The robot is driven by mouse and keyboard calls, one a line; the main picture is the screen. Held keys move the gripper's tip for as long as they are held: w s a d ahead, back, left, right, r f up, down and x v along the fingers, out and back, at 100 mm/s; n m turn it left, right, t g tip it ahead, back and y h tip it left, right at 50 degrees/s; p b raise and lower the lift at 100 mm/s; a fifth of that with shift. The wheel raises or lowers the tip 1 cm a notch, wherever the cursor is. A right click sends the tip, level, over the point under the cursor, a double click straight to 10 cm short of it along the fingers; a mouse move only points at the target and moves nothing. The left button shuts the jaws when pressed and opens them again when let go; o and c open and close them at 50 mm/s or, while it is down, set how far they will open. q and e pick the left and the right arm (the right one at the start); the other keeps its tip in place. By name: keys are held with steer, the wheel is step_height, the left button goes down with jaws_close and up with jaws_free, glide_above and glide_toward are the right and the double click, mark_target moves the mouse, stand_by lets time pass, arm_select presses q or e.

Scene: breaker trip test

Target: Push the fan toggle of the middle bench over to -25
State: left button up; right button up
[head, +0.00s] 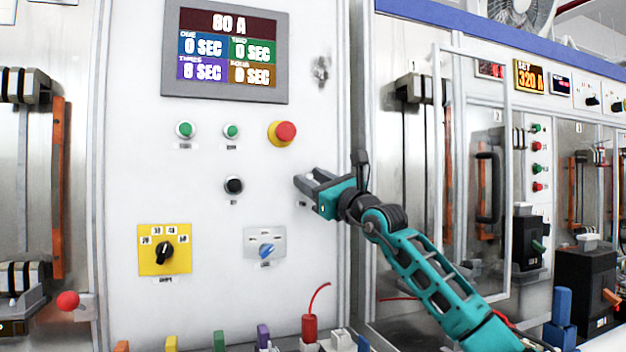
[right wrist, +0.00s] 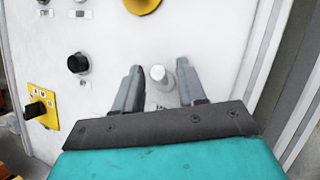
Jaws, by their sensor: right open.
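A small pale toggle (right wrist: 158,77) sticks out of the white panel in the right wrist view, with a small label below it. I take it for the fan toggle; its tilt is hard to tell. My right gripper (head: 306,178) is at the right part of the panel. In the right wrist view the open fingers of my right gripper (right wrist: 160,69) stand on either side of the toggle, with gaps to it. In the head view the gripper largely hides the toggle. My left gripper is not in view.
The panel (head: 200,305) carries a display (head: 227,50), a red emergency button (head: 285,132), a black knob (head: 234,185), a yellow rotary switch (head: 164,250) and a blue-handled selector (head: 266,251). Colored plugs line the bottom. A door handle (head: 488,187) stands at the right.

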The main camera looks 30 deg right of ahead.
steer(key=shift+c, duration=0.3)
jaws_close()
